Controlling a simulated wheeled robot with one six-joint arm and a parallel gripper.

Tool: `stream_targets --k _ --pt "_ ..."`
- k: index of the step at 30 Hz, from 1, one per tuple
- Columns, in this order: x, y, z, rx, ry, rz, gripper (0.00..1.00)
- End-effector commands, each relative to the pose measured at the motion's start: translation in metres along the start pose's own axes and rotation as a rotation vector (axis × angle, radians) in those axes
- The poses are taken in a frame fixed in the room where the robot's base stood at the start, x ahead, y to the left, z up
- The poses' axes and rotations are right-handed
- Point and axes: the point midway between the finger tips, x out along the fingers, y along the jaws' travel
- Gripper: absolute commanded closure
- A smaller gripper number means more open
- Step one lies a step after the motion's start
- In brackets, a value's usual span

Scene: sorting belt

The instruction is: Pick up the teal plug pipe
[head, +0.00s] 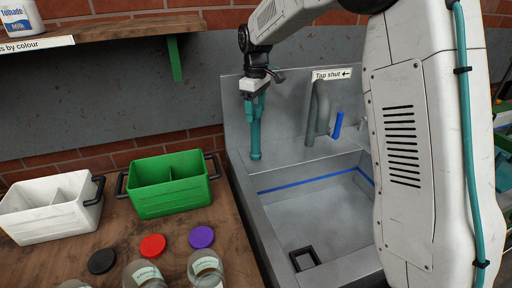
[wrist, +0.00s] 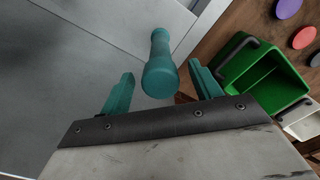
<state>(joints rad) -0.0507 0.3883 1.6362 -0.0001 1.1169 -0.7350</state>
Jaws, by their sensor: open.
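The teal plug pipe (head: 256,140) stands about upright at the back left of the grey sink, with its lower end near the sink's left ledge. My gripper (head: 254,106) is above it, pointing down, with teal fingers of much the same colour. In the wrist view the pipe (wrist: 160,78) lies between the two spread fingers, with a visible gap on each side. My gripper is open and holds nothing. How far the fingers reach down along the pipe is hard to tell in the head view.
A grey tap (head: 318,110) with a blue lever (head: 337,125) stands right of the pipe. The sink basin (head: 315,215) has a blue line and a dark square drain. A green crate (head: 168,207) and a white crate (head: 50,232) sit on the wooden bench, with jars in front.

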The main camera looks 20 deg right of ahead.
Motion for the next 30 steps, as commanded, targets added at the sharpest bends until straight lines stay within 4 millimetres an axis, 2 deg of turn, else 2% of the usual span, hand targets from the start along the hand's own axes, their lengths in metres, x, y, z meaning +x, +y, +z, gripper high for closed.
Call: stream_targets --k 6,8,13,23,30 --pt "0.001 0.0 0.0 0.0 0.0 0.0 0.37" --pt "0.001 0.0 0.0 0.0 0.0 0.0 0.51" --pt "0.001 0.0 0.0 0.0 0.0 0.0 0.98" --pt "-0.001 0.0 0.0 0.0 0.001 0.001 1.0" --pt "-0.02 0.0 0.0 0.0 0.002 0.002 1.0"
